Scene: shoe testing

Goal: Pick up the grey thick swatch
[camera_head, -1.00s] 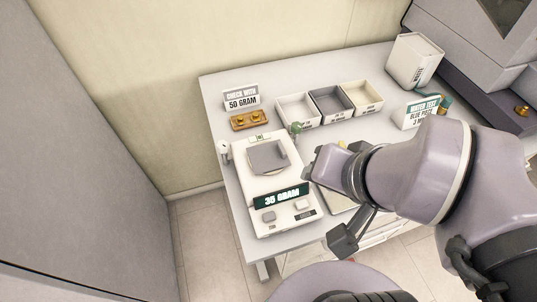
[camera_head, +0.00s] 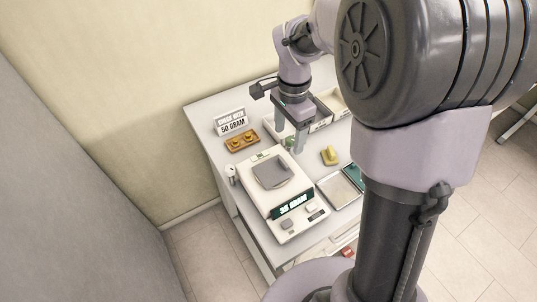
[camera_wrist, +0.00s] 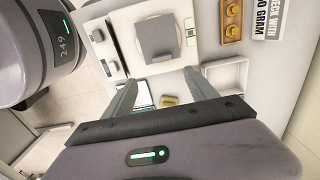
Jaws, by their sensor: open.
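The grey swatch (camera_head: 270,174) lies flat on the pan of the white scale (camera_head: 256,193), whose display reads 35 GRAM. It also shows in the wrist view (camera_wrist: 157,38), square, at the top centre. I cannot judge its thickness. My gripper (camera_head: 289,140) points down over the table, behind and to the right of the scale, near the trays. In the wrist view its two fingers (camera_wrist: 160,77) are spread apart with nothing between them, and the swatch is beyond their tips.
Trays (camera_head: 322,112) sit at the back, partly hidden by my arm. A yellow object (camera_head: 329,156) and a flat pad (camera_head: 338,190) lie right of the scale.

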